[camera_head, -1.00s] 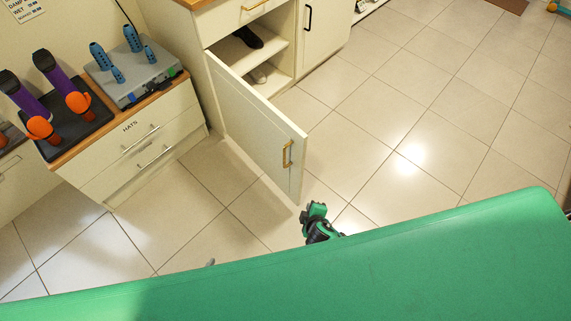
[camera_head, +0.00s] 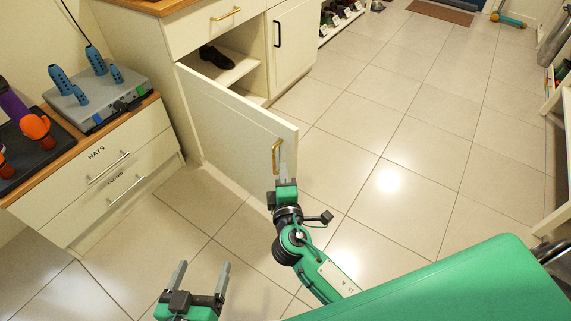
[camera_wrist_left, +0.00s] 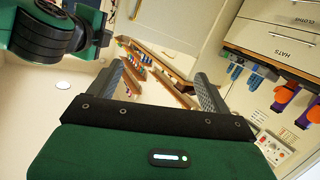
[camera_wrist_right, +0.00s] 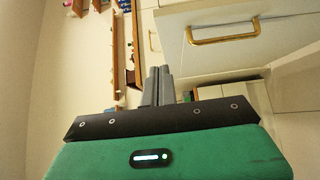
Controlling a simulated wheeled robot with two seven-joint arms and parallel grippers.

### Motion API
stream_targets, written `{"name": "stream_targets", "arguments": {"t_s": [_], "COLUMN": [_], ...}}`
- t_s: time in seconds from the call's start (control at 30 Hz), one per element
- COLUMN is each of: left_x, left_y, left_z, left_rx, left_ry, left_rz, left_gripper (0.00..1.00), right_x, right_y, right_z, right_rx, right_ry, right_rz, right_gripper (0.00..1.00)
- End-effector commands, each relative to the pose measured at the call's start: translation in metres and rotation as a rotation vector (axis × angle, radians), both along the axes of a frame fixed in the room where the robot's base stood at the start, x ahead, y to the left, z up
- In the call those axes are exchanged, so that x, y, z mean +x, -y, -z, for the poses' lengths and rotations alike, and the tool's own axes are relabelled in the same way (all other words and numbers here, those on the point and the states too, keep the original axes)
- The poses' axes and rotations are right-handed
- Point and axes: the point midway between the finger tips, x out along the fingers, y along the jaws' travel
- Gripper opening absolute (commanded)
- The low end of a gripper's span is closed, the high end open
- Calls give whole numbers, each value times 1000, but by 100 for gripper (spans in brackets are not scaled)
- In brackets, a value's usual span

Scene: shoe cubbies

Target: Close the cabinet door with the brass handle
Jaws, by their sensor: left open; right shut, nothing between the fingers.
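The cream cabinet door (camera_head: 225,125) stands open in the head view, swung out from the cabinet toward me. Its vertical brass handle (camera_head: 277,157) is near the free edge. My right gripper (camera_head: 283,173) is shut and empty, fingers pointing up just below and right of the handle in the picture; I cannot tell whether it touches the door. In the right wrist view, the closed fingers (camera_wrist_right: 158,85) lie below a brass handle (camera_wrist_right: 222,32); I cannot tell which handle this is. My left gripper (camera_head: 202,284) is open and empty, lower left, apart from the door.
The cabinet opening shows a shelf with a dark shoe (camera_head: 215,57). A drawer with a brass handle (camera_head: 226,13) is above, and a black-handled door (camera_head: 291,40) is beside it. The HATS drawer unit (camera_head: 100,175) stands left. The tiled floor at right is clear.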

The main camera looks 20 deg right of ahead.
Motion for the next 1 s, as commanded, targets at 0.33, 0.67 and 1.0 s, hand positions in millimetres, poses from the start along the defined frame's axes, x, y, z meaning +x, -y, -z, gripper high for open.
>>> {"name": "stream_targets", "arguments": {"t_s": [0.33,0.67,1.0], "left_x": [7,16,18], "left_y": [-2,-6,-7], "left_z": [-9,-24,-30], "left_rx": [-11,-29,-38], "left_ry": [53,134,160], "left_rz": [-13,-30,-36], "left_gripper": [82,82,82], "right_x": [62,102,109], "right_y": [14,42,54], "right_z": [-1,1,0], "right_rx": [0,-1,2], "right_ry": [1,-1,-2], "right_rz": [0,-1,0], "right_gripper": [0,0,0]}}
